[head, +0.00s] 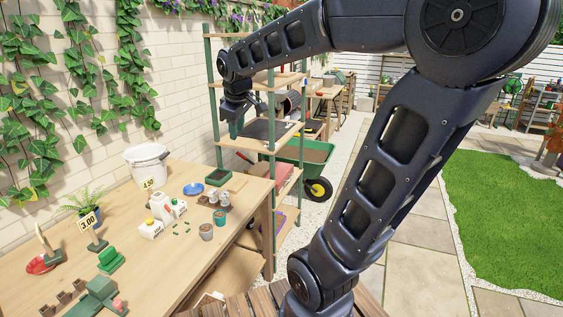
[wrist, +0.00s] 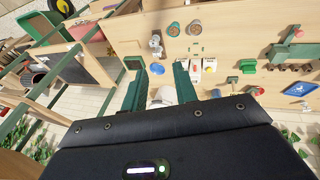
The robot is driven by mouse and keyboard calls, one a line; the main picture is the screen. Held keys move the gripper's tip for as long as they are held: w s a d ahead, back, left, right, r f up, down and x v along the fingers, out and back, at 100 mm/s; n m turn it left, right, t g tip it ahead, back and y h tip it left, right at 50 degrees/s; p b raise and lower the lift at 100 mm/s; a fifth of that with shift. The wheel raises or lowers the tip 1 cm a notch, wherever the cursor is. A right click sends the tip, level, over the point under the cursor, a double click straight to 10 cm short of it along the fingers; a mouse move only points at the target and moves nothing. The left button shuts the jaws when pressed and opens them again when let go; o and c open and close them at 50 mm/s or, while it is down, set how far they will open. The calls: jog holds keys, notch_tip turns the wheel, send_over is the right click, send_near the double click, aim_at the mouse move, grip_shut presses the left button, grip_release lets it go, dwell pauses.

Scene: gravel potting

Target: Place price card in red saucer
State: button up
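Two price cards stand on the wooden table in the head view. One reads 3.00 (head: 88,221) and stands on a green base near the fern. The other looks like 4.50 (head: 148,184) and stands in front of the white bucket. The red saucer (head: 37,266) is at the table's left, partly hidden by a pale upright piece on a green base (head: 53,257). My gripper (head: 234,122) is raised by the shelf rack, well away from the cards and saucer. In the wrist view its green fingers (wrist: 159,68) are apart, with nothing held between them.
White bottles (head: 166,210), a blue saucer (head: 193,189), a green tray (head: 218,177) and small pots (head: 206,231) occupy the table. The white bucket (head: 147,163) stands at the back. The green-posted shelf rack (head: 272,130) is close to my arm. A wheelbarrow (head: 305,155) is beyond.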

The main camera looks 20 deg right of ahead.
jog(key=s+d+f+m, duration=0.3)
jog(key=s+d+m, duration=0.1)
jog(key=s, duration=0.3)
jog(key=s+d+f+m, duration=0.3)
jog(key=s+d+m, duration=0.1)
jog(key=s, duration=0.3)
jog(key=shift+s+d+f+m, duration=0.15)
jog(key=shift+d+m, duration=0.1)
jog(key=shift+m, duration=0.45)
